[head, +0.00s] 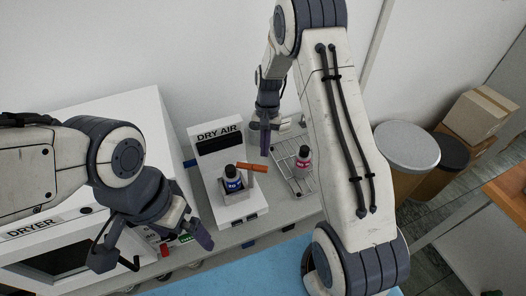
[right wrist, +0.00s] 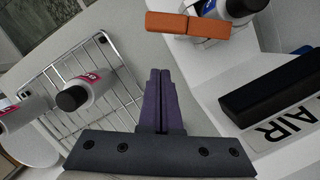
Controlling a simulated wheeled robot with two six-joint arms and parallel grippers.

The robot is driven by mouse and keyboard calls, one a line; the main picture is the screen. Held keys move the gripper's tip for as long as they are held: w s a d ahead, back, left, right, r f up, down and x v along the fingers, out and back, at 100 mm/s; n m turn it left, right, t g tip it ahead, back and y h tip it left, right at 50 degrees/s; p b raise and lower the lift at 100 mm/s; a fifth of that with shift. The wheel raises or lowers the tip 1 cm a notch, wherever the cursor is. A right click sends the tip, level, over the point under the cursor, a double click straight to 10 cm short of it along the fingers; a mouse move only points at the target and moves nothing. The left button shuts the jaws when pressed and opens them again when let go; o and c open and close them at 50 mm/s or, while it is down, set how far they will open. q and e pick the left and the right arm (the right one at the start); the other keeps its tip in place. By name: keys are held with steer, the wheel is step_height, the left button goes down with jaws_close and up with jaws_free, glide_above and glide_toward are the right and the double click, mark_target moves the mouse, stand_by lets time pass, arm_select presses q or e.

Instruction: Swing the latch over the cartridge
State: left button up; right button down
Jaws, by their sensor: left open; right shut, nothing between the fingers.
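The DRY AIR unit (head: 207,167) is a white box on the bench. A blue-labelled, black-capped bottle, the cartridge (head: 234,183), stands upright on it; it also shows at the top of the right wrist view (right wrist: 237,8). The orange latch (head: 254,168) lies to the right of the bottle, one end close to its cap; it also shows in the right wrist view (right wrist: 180,24). I cannot tell whether they touch. My right gripper (head: 265,150) is shut and empty, near the latch's outer end but apart from it. My left gripper (head: 155,250) is open and empty, in front of the dryer.
A wire rack (head: 287,165) right of the unit holds a red-labelled bottle (head: 304,160); the right wrist view shows two bottles (right wrist: 88,94) there. The white dryer (head: 75,215) stands at left. A blue surface (head: 235,275) is in front. Bins (head: 405,150) stand at right.

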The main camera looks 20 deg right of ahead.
mark_target(264, 170)
arm_select(q)
step_height(264, 170, up, 2)
steer(key=shift+r+p, duration=0.1)
steer(key=shift+p, duration=0.55)
arm_select(e)
steer(key=s, duration=0.1)
steer(key=s+a, duration=0.2)
steer(key=shift+r, duration=0.25)
steer(key=shift+s+d+m+y, duration=0.1)
steer(key=shift+s+m+y, duration=0.3)
steer(key=shift+m, duration=0.8)
steer(key=s+m, duration=0.1)
steer(key=m, duration=0.1)
steer(key=s+m+t, duration=0.1)
steer(key=m, duration=0.2)
steer(key=s+a+m+t, duration=0.1)
steer(key=m, duration=0.2)
steer(key=shift+y+b, duration=0.3)
steer(key=shift+b, duration=0.1)
arm_select(q)
steer(key=shift+f, duration=0.4)
arm_select(e)
steer(key=shift+s+a, duration=0.1)
steer(key=shift+a, duration=0.1)
